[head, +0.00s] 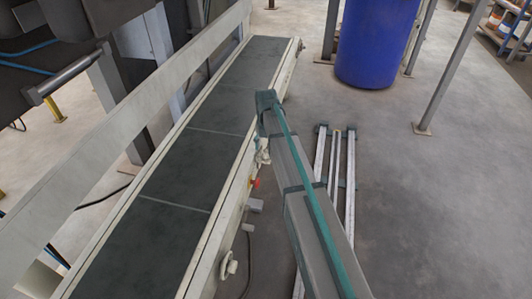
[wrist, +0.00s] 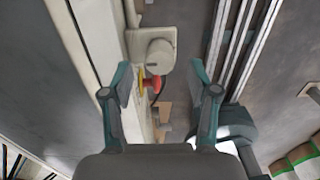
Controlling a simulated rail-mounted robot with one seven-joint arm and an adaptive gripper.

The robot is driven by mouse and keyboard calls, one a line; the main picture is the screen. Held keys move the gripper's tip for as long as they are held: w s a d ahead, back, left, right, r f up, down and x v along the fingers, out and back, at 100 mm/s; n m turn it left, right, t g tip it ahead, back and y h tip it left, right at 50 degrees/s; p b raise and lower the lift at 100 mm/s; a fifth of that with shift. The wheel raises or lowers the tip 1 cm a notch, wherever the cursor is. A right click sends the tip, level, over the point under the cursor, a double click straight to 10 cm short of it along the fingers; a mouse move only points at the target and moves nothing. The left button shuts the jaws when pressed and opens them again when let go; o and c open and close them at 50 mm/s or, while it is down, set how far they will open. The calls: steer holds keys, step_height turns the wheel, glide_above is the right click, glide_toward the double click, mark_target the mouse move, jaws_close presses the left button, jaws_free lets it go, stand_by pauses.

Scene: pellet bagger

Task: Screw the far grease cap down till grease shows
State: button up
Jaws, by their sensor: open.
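In the wrist view, a round, pale grey cap-like part (wrist: 157,54) sits on a squarish bracket on the conveyor's right side. It may be the far grease cap, but I cannot tell for sure. No grease can be made out on it. My gripper (wrist: 162,82) is open, with its two teal-tipped fingers apart and nothing held. The cap-like part shows beyond the fingertips, roughly between them, and looks untouched. In the head view my arm covers much of this spot. A second round pale part (head: 229,265) sits nearer on the conveyor frame.
A red button (wrist: 152,83) with yellow sits just below the cap-like part; it also shows in the head view (head: 256,183). The conveyor belt (head: 185,165) runs along the left. Floor rails (head: 335,165) lie to the right. A blue drum (head: 376,40) stands behind.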

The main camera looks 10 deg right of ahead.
steer(key=shift+f, duration=1.3)
steer(key=shift+c, duration=0.2)
jaws_close()
steer(key=shift+r+m+p, duration=0.15)
steer(key=shift+m+p, duration=0.25)
steer(key=shift+p, duration=0.05)
